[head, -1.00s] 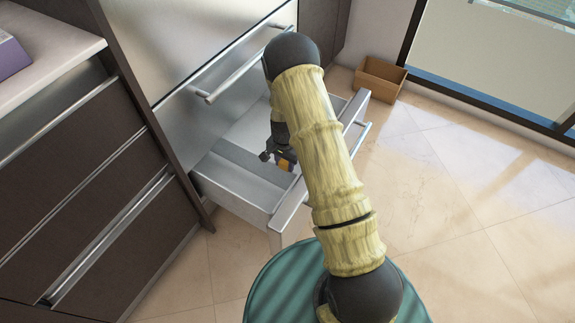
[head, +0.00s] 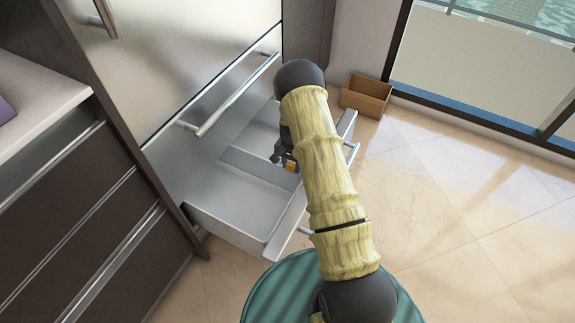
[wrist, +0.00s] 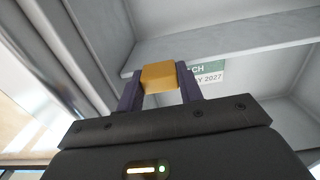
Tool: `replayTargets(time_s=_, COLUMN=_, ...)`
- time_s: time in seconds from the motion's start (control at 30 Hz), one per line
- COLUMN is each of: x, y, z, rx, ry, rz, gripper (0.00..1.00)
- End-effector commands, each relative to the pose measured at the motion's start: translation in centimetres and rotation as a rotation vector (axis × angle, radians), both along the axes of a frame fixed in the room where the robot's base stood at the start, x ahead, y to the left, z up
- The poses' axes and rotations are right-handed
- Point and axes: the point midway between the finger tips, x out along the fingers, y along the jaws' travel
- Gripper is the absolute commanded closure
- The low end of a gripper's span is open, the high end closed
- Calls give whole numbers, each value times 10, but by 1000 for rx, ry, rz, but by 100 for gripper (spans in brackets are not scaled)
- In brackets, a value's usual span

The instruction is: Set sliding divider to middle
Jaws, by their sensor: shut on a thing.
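The sliding divider (head: 252,163) is a grey strip spanning the open steel drawer (head: 213,222). It lies near the middle, with bare compartments on both sides. My gripper (head: 287,162) is inside the drawer at the divider's front end. In the wrist view, my gripper (wrist: 160,82) has its two purple fingers closed on a yellow-orange block (wrist: 159,77), which sits against the edge of the pale divider strip (wrist: 230,37). My arm hides part of the drawer's front and right side in the head view.
A closed drawer with a bar handle (head: 232,97) is above the open one. Dark cabinet drawers (head: 75,215) stand at left under a pale counter (head: 35,105). A small brown box (head: 366,95) sits on the floor by the window. The tiled floor at right is clear.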

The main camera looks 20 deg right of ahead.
Motion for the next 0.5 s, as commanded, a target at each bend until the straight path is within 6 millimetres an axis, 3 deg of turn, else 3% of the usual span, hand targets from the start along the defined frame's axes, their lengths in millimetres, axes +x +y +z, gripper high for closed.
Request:
replayTargets(time_s=0.03, x=2, y=-6, z=1, rx=-8, ry=-8, rz=-5, gripper=100)
replayTargets(time_s=0.07, x=2, y=-6, z=1, rx=-8, ry=-8, rz=-5, gripper=58)
replayTargets(time_s=0.13, x=2, y=-5, z=1, rx=-7, ry=-7, rz=-5, gripper=44)
replayTargets(time_s=0.5, x=2, y=4, z=4, rx=-4, ry=-6, rz=8, gripper=42)
